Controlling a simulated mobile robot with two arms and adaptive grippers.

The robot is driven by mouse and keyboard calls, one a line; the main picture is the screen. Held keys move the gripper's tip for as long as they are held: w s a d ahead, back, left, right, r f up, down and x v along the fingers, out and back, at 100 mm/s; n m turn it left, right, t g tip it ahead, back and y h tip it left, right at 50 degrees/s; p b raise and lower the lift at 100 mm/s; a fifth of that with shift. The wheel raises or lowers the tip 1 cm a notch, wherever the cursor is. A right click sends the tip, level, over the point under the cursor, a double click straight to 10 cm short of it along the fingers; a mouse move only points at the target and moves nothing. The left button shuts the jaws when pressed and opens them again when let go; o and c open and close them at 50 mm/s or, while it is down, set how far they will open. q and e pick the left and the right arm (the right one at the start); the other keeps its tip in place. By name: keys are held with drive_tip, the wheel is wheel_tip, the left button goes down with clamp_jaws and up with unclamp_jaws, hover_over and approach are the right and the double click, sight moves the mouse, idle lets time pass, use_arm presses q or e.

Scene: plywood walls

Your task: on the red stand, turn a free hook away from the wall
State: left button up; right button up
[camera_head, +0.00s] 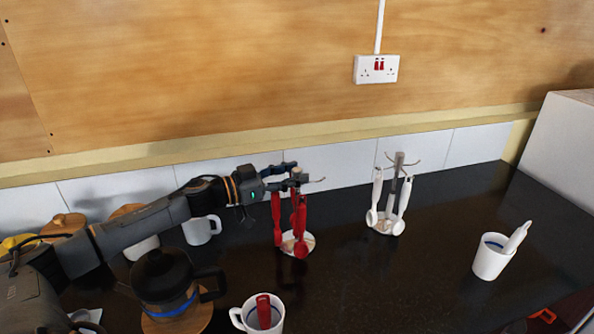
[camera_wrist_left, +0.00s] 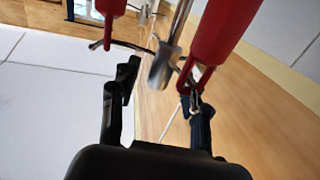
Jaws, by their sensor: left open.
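The red stand (camera_head: 294,243) stands on the dark worktop, with red utensils (camera_head: 300,222) hanging from it. A bare curved hook (camera_head: 317,180) points right from its top. My left gripper (camera_head: 285,175) is open at the top of the stand, among the hooks. In the left wrist view, the open fingers (camera_wrist_left: 164,92) are either side of the metal post end (camera_wrist_left: 163,66). A red utensil (camera_wrist_left: 222,32) hangs by its loop near the right finger. A thin metal hook (camera_wrist_left: 108,44) extends left above the left finger. Finger contact cannot be told. My right gripper is not in view.
A stand with white utensils (camera_head: 386,222) is to the right. A white mug with a white utensil (camera_head: 491,262), a mug with a red utensil (camera_head: 262,318) and a dark coffee pot (camera_head: 163,281) are nearby. The tiled wall (camera_head: 340,172) is close behind. Worktop between the stands is clear.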

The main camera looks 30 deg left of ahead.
use_arm(q)
drive_tip(key=shift+w+d, duration=0.4)
drive_tip(key=shift+w, duration=0.15)
drive_tip(key=shift+c, duration=0.4)
clamp_jaws()
